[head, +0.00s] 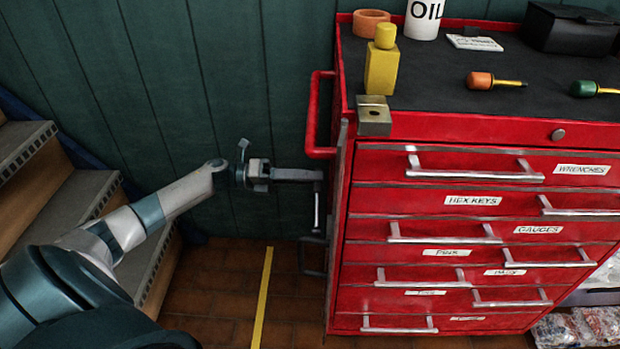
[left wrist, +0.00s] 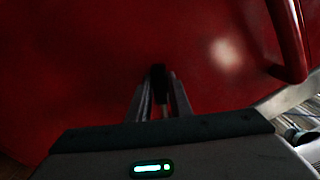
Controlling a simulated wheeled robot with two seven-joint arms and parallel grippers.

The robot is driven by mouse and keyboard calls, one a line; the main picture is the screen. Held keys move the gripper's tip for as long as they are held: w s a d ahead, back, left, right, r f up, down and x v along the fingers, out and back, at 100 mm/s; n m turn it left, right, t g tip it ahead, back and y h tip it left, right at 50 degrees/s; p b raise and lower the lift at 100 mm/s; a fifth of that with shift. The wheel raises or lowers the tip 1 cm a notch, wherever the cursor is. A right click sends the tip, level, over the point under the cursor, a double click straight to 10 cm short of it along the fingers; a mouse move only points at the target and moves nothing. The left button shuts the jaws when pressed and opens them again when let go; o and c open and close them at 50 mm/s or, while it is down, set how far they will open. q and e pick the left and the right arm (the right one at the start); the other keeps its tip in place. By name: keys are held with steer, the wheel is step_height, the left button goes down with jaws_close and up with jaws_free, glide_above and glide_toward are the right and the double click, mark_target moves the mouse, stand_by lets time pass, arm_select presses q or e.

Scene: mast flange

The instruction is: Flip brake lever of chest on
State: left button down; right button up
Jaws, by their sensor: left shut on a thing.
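The red tool chest (head: 440,245) stands at the right of the head view, with labelled drawers facing me. The brake lever is a thin dark upright bar (head: 317,208) on the chest's left side, below the red side handle (head: 314,115). My left gripper (head: 318,176) reaches in from the left, level, with its fingertips at the top of this bar. In the left wrist view its fingers (left wrist: 161,98) are close together, shut on a small dark piece (left wrist: 158,75) in front of the chest's red side. The lever's exact shape is hard to make out. My right gripper is not in view.
A yellow bottle (head: 382,60), an oil can (head: 423,18), an orange ring (head: 370,22) and screwdrivers (head: 495,82) are on the chest's top. Wooden steps (head: 70,205) stand at the left. A yellow line (head: 262,300) crosses the open tiled floor between steps and chest.

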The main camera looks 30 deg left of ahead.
arm_select(q)
steer(key=shift+f, duration=0.1)
steer(key=c, duration=1.6)
jaws_free()
steer(key=shift+a, duration=0.1)
